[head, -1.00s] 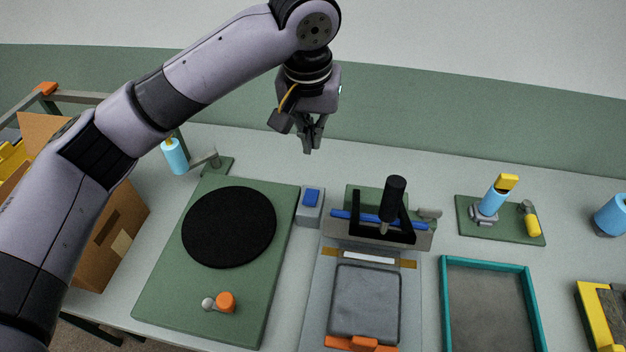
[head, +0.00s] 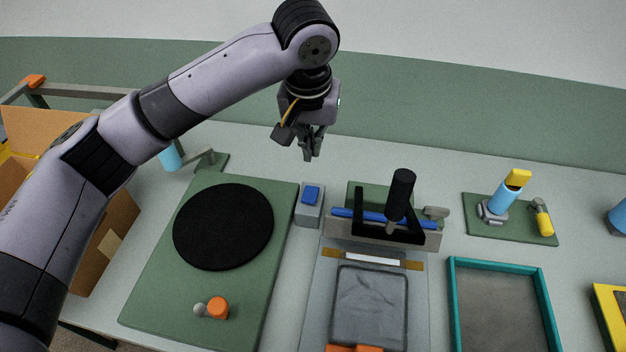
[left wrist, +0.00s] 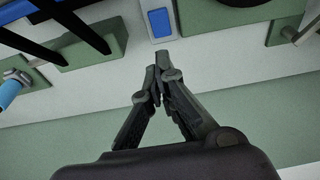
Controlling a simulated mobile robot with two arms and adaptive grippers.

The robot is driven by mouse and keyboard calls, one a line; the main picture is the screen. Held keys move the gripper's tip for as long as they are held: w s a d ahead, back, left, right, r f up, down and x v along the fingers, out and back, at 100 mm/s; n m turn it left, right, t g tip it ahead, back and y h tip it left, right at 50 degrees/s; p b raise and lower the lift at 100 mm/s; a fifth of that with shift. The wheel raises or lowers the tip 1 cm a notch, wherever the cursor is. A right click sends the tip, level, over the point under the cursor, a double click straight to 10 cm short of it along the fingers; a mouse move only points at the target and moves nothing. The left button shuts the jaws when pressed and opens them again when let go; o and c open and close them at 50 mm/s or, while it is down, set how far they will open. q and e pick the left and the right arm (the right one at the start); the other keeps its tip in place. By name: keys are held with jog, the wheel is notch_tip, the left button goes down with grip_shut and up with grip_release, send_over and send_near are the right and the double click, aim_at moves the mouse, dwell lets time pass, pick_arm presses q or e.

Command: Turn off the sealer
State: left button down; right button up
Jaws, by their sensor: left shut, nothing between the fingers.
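The sealer (head: 386,228) stands on the table right of centre, with a blue bar and an upright black handle (head: 401,190). A grey switch box (head: 309,214) with a blue rocker (head: 311,195) sits left of it; the rocker also shows in the left wrist view (left wrist: 160,23). My left gripper (head: 309,158) is shut and empty, above and behind the switch box in the head view. In the left wrist view its fingertips (left wrist: 161,62) point toward the box and appear apart from it. My right gripper is not in view.
A green board with a black disc (head: 223,226) and orange knob (head: 217,308) lies to the left. A grey pouch (head: 370,305) lies before the sealer. A teal-rimmed tray (head: 500,264) and a green tool board (head: 482,232) are right. A cardboard box (head: 112,222) stands far left.

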pick_arm(q)
jog(key=p, duration=0.2)
send_over(314, 188)
jog(key=s, duration=0.2)
notch_tip(314, 188, down, 10)
jog(key=shift+w+a+r, duration=0.15)
jog(key=shift+s+f, duration=0.2)
jog(key=shift+f, duration=0.55)
jog(key=shift+s+f+t+p, duration=0.25)
jog(key=shift+f+t+p, duration=0.15)
jog(key=shift+t, duration=0.2)
jog(key=shift+a, duration=0.1)
jog(key=shift+w, duration=0.15)
jog(key=shift+w+d, duration=0.2)
jog(key=shift+w, duration=0.45)
